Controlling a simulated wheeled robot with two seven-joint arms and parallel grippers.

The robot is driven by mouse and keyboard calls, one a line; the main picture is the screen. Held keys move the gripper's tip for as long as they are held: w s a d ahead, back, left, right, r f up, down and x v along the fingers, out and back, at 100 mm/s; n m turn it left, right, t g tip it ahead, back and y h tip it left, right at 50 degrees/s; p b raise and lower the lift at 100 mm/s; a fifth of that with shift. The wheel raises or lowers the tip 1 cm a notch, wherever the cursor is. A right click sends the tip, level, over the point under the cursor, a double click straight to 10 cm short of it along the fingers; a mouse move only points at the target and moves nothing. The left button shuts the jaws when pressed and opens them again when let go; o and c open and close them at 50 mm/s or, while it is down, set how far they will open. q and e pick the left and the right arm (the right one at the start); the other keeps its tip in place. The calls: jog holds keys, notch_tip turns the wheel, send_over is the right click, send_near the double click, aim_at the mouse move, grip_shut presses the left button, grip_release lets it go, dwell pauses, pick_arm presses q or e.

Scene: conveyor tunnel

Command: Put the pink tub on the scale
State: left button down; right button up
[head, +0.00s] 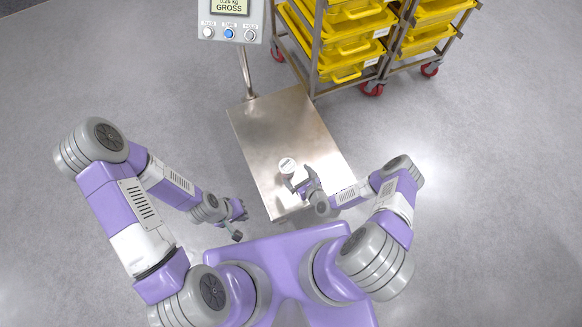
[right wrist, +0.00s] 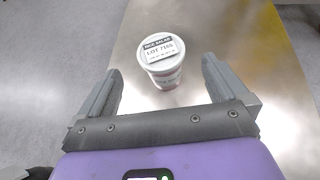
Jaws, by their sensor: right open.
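A small tub with a white lid (head: 287,166) stands upright on the steel scale platform (head: 268,125), near its front part. In the right wrist view the tub (right wrist: 165,62) shows a "LOT" label on its lid and a pinkish-white side. My right gripper (head: 300,184) is open beside the tub. In the right wrist view its fingers (right wrist: 160,90) are spread wide, with the tub just beyond and between them, apart from both. My left gripper (head: 238,222) hangs at the platform's left front, away from the tub; its jaws are too small to tell.
The scale's display box (head: 231,18) stands on a post at the platform's back left and reads about 0.26 kg GROSS. Wheeled racks of yellow trays (head: 355,45) stand behind to the right. Grey floor on both sides is clear.

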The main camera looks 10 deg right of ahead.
jog(key=s+a+r+n+g, duration=0.1)
jog(key=s+r+n+g, duration=0.4)
jog(key=n, duration=0.9)
jog(key=s+a+r+n+g, duration=0.2)
jog(key=s+r+n+g, duration=0.4)
jog(key=s+r+n, duration=0.4)
jog(key=r+n, duration=0.1)
jog(key=n, duration=0.4)
jog(key=shift+s+r+g, duration=0.15)
jog(key=shift+g, duration=0.15)
notch_tip(320, 180, up, 6)
jog(key=p, duration=0.5)
jog(key=shift+f+p, duration=0.25)
jog(key=shift+p, duration=0.15)
